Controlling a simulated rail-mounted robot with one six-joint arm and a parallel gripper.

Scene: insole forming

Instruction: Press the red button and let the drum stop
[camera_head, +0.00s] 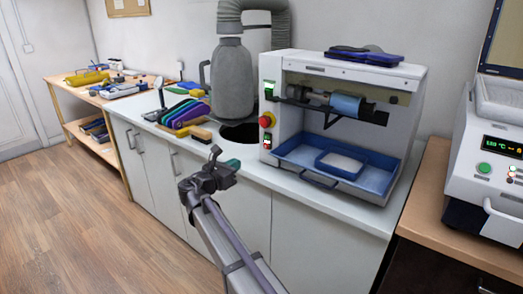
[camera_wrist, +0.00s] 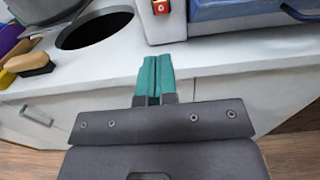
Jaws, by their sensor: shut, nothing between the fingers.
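The white grinding machine (camera_head: 310,68) stands on the counter with a blue drum (camera_head: 346,105) on its shaft. I cannot tell from one moment whether the drum turns. A red mushroom button (camera_head: 267,120) on a yellow base sits on the front left post. Below it is a small red-and-white switch (camera_head: 267,141); a small red part (camera_wrist: 161,7) shows at the top of the wrist view. My gripper (camera_head: 230,164) is shut and empty, with teal fingertips (camera_wrist: 157,62) together. It is in front of the counter edge, below and left of the buttons, touching neither.
A blue tray (camera_head: 290,157) sits under the drum. A round dark hole (camera_wrist: 95,29) is in the counter (camera_wrist: 255,72), beneath a grey canister (camera_head: 232,80). A wooden brush (camera_wrist: 29,64) and coloured tools (camera_head: 183,112) lie left. Blue insoles (camera_head: 365,55) lie on top.

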